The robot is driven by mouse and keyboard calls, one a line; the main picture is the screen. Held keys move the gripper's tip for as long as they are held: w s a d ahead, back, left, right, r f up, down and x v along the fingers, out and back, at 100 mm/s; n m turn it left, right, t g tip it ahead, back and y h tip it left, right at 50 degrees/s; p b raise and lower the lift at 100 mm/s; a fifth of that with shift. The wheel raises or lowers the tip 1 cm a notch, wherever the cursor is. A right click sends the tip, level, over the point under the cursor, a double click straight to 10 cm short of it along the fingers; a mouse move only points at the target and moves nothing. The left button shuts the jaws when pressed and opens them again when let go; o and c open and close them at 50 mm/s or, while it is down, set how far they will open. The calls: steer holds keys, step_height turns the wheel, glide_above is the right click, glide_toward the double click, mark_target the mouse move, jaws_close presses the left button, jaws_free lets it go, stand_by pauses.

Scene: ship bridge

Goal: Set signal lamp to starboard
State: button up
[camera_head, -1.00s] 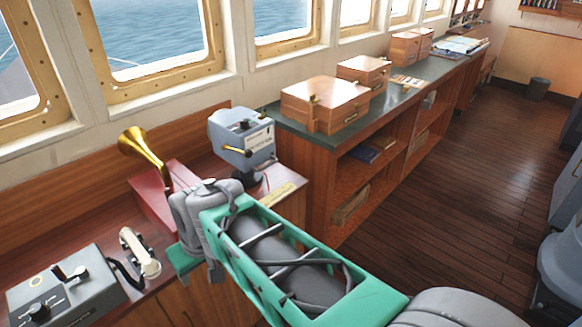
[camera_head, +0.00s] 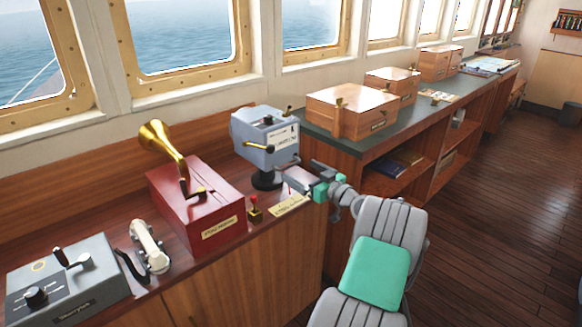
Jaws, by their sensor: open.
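A grey box-shaped device (camera_head: 265,140) stands on a black pedestal on the wooden console, with a brass handle on its front and a white label plate. A small lever with a red knob (camera_head: 254,207) stands in front of it, beside a cream label plate (camera_head: 289,205). I cannot read the labels, so I cannot tell which of these is the signal lamp control. My gripper (camera_head: 300,177) is open and points left, just right of the grey device's pedestal and above the label plate. It appears empty; its far finger is small and partly unclear.
A red box with a brass horn (camera_head: 190,200) stands left of the lever. A white handset (camera_head: 149,248) and a grey control box (camera_head: 68,278) are further left. Wooden boxes (camera_head: 350,110) sit on the green-topped counter at right. The floor at right is clear.

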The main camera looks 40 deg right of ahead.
mark_target(291, 165)
steer(key=w, duration=0.5)
steer(key=shift+w+a, duration=0.1)
steer(key=shift+w, duration=0.25)
